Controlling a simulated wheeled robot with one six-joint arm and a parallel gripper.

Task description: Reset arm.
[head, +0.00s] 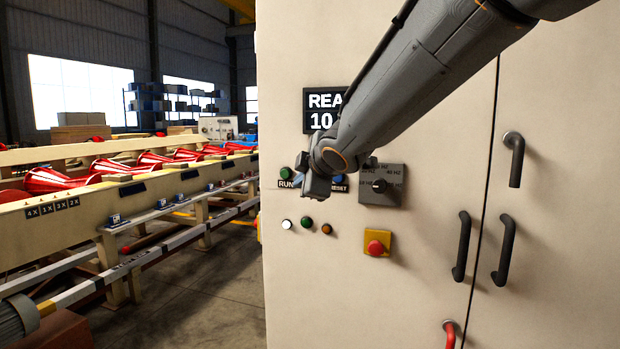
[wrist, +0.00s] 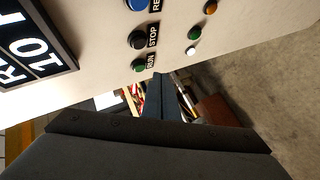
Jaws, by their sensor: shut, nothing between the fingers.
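My gripper (head: 314,187) is in front of the beige cabinet's button row in the head view. Its two fingers (wrist: 157,82) are together and empty in the wrist view, with their tips appearing just below the green RUN button (wrist: 138,66). The dark STOP button (wrist: 138,40) and part of the blue RESET button (wrist: 136,4) also show there. In the head view the RUN button (head: 286,173) is left of my gripper and the RESET button (head: 337,179) right of it. STOP is hidden behind my gripper. I cannot tell whether the fingers touch the panel.
My arm partly covers the display (head: 315,107). A rotary knob (head: 379,186), a red emergency stop (head: 376,247), small lamps (head: 307,223) and black door handles (head: 503,250) stand out from the cabinet (head: 420,300). A conveyor (head: 130,200) with red rollers runs along the left. Floor between is clear.

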